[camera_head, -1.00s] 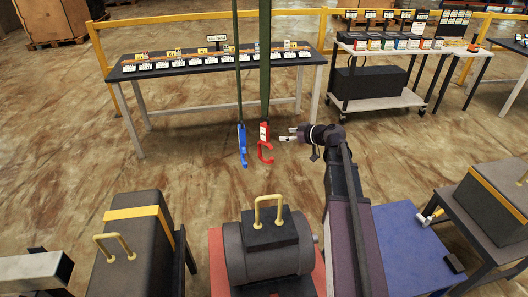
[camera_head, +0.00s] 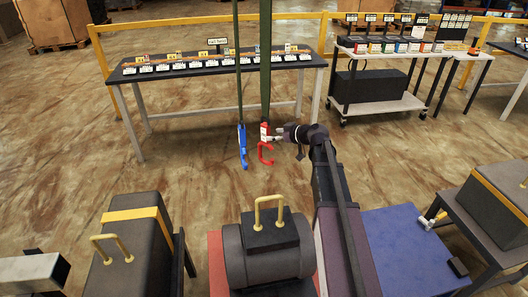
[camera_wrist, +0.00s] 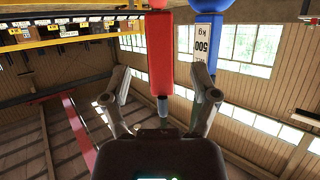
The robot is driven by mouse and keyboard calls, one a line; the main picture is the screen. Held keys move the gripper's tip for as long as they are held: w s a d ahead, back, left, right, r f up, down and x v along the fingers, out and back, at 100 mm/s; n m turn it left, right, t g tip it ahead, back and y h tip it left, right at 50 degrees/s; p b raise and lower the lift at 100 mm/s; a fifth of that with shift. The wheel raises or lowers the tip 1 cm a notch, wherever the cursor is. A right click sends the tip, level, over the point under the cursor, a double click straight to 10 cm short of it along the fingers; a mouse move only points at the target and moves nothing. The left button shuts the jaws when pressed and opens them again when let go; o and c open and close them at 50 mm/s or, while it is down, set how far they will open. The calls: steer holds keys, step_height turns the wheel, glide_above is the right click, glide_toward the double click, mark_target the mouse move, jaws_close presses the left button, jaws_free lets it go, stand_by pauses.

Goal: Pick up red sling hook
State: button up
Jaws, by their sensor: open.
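The red sling hook (camera_head: 266,154) hangs from a dark green sling in the head view, its open curve pointing down. My gripper (camera_head: 273,138) is beside its upper body on the right, with the fingertips at the hook. In the wrist view the red body (camera_wrist: 160,50) shows between the two spread fingers of my gripper (camera_wrist: 160,84), which is open; I cannot tell whether they touch it. The curved end is out of that view. A blue hook (camera_head: 243,148) hangs just left of the red one. Its body also shows in the wrist view (camera_wrist: 207,28), with a 500 kg label.
A dark motor with a yellow handle (camera_head: 265,250) stands in front, below the hooks. A black case with a yellow band (camera_head: 130,245) is at the left. A long bench (camera_head: 190,70) with labelled items stands behind. The floor around the hooks is clear.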

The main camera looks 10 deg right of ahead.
mark_target(269, 133)
steer(key=shift+b+x, duration=0.7)
steer(key=shift+x, duration=1.75)
steer(key=shift+r, duration=0.15)
jaws_close()
